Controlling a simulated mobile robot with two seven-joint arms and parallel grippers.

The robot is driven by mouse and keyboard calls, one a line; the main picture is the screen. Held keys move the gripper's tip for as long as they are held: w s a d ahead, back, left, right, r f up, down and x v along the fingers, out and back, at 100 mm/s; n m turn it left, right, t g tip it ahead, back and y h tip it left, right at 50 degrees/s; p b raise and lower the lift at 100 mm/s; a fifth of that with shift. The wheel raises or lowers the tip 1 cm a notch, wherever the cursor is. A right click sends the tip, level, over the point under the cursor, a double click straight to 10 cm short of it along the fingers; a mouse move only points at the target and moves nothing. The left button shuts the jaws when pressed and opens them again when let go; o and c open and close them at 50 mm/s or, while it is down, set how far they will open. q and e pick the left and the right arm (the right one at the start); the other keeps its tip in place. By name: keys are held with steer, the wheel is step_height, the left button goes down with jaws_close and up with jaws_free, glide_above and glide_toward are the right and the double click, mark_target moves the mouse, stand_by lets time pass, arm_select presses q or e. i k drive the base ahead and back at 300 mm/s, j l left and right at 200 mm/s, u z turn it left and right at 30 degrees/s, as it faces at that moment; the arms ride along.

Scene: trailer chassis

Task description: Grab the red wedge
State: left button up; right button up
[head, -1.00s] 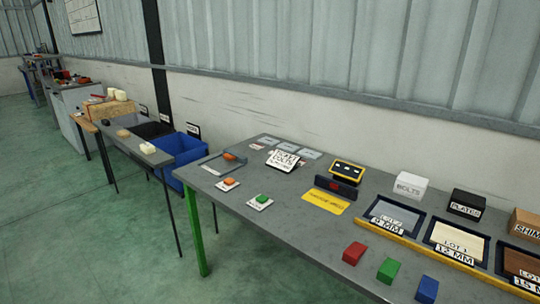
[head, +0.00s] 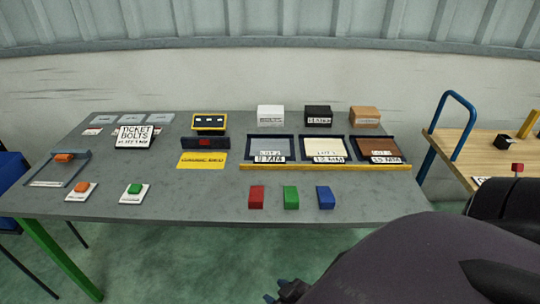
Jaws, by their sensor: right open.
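The red wedge (head: 256,197) lies near the front edge of the grey table, at the left end of a row with a green wedge (head: 291,197) and a blue wedge (head: 326,197). Nothing touches it. My right gripper (head: 277,292) shows only in part at the bottom of the head view, below and in front of the table edge, short of the wedges. It is open, and nothing shows in it. My right arm covers the lower right corner. My left gripper is out of view.
Behind the wedges, a yellow strip (head: 310,167) fronts several labelled trays. White, black and brown boxes (head: 364,116) stand behind. Orange and green buttons (head: 134,189) and a ticket sign (head: 134,136) are at left. A wooden cart with a blue handle (head: 430,140) stands at right.

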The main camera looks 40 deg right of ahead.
mark_target(255, 198)
steer(key=i+j+z, duration=0.15)
steer(key=j+z, duration=0.2)
steer(key=i+j+z, duration=0.15)
steer(key=j+z, duration=0.2)
steer(key=i+j+z, duration=0.2)
steer(key=j, duration=0.15)
steer(key=j+z, duration=0.15)
steer(key=j, duration=0.25)
steer(key=k+l, duration=0.05)
